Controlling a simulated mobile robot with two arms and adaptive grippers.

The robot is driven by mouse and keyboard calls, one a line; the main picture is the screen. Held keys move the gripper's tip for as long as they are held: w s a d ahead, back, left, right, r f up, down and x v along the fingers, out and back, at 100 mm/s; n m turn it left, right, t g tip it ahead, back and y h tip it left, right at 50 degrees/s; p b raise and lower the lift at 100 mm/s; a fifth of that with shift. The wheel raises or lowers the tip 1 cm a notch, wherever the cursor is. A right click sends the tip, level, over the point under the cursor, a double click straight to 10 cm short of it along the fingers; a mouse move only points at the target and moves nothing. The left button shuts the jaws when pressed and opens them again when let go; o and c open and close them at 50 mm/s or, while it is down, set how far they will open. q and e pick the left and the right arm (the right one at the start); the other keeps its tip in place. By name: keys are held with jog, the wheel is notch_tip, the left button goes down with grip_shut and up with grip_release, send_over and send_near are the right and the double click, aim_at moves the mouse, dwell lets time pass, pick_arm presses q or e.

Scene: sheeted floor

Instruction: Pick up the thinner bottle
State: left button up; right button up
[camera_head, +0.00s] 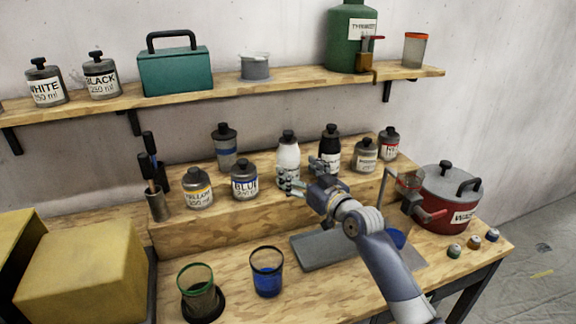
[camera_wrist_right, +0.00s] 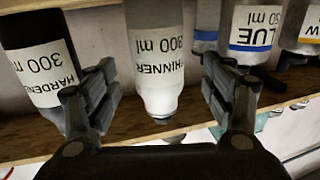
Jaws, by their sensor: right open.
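The thinner bottle (camera_head: 288,155) is white with a dark cap and stands upright on the raised wooden step. In the right wrist view its label reads THINNER 300 ml, upside down, and the bottle (camera_wrist_right: 155,60) shows between my fingers. My right gripper (camera_head: 306,176) is open in front of the bottle, with its fingers hiding part of the lower body. In the right wrist view the two fingers of my right gripper (camera_wrist_right: 162,95) are spread on either side of the bottle, with gaps visible. My left gripper is not in view.
The black hardener bottle (camera_head: 329,143) stands close to the right. The blue paint bottle (camera_head: 244,180) and a grey bottle (camera_head: 225,147) stand to the left. A red pot (camera_head: 452,198) is at the right. Two cups, green-rimmed (camera_head: 199,280) and blue (camera_head: 267,272), stand in front.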

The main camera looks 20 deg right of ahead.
aim_at(295, 166)
jog(key=shift+r+p+x, duration=0.15)
jog(key=shift+p+x, duration=0.2)
jog(key=shift+x, duration=0.8)
jog(key=shift+r+p+x, duration=0.1)
jog(key=shift+p+x, duration=0.25)
jog(key=shift+x, duration=0.85)
jog(key=shift+w+f, duration=0.1)
jog(key=shift+w, duration=0.45)
jog(key=shift+s, duration=0.1)
jog(key=c, duration=1.3)
jog(key=shift+c, duration=1.1)
jog(key=shift+r, duration=0.2)
